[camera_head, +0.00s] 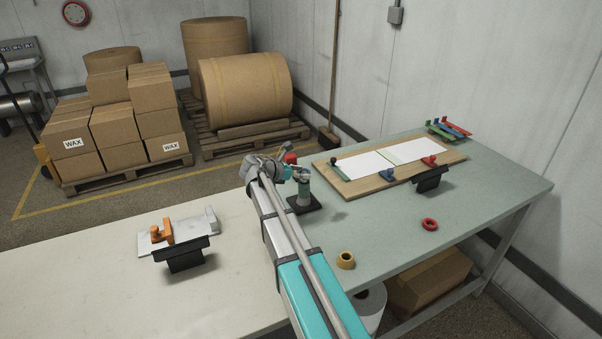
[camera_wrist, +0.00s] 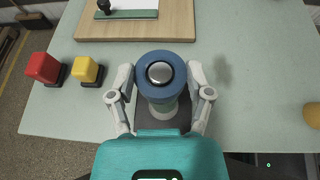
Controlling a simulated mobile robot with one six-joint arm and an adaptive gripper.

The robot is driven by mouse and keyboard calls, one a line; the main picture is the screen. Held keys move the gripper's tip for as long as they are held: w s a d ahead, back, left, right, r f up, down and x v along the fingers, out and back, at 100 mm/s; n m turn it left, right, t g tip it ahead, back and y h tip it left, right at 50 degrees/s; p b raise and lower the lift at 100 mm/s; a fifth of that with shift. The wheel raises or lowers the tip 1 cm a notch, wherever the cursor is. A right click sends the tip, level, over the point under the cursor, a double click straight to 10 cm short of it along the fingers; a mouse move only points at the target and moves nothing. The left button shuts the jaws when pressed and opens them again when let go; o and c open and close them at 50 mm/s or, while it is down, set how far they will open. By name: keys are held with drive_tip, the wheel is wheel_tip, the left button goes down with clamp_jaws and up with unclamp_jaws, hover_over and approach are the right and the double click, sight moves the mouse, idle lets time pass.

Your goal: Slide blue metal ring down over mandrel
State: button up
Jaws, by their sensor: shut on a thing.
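The blue metal ring (camera_wrist: 160,94) is between the two fingers of my gripper (camera_wrist: 160,78) in the wrist view, one finger pressed to each side. The silver domed top (camera_wrist: 160,72) of the mandrel shows through the ring's hole, roughly centred. How far down the post the ring sits cannot be told. In the head view, the mandrel (camera_head: 303,188) stands upright on a dark square base (camera_head: 305,206) at the table's left side. My gripper (camera_head: 299,172) is at its top, largely hiding the ring.
Red (camera_wrist: 42,68) and yellow (camera_wrist: 88,71) blocks stand left of the mandrel in the wrist view. A wooden board (camera_head: 349,188) with sheets lies behind.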

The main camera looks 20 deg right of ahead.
drive_tip(key=shift+f+b, duration=0.4)
drive_tip(key=shift+f, duration=0.05)
drive_tip(key=o, duration=1.1)
drive_tip(key=shift+o, duration=0.2)
drive_tip(key=shift+r, duration=0.2)
wheel_tip(320, 180, up, 10)
drive_tip(key=p, duration=1)
drive_tip(key=shift+f, duration=0.2)
drive_tip(key=shift+s+f, duration=0.1)
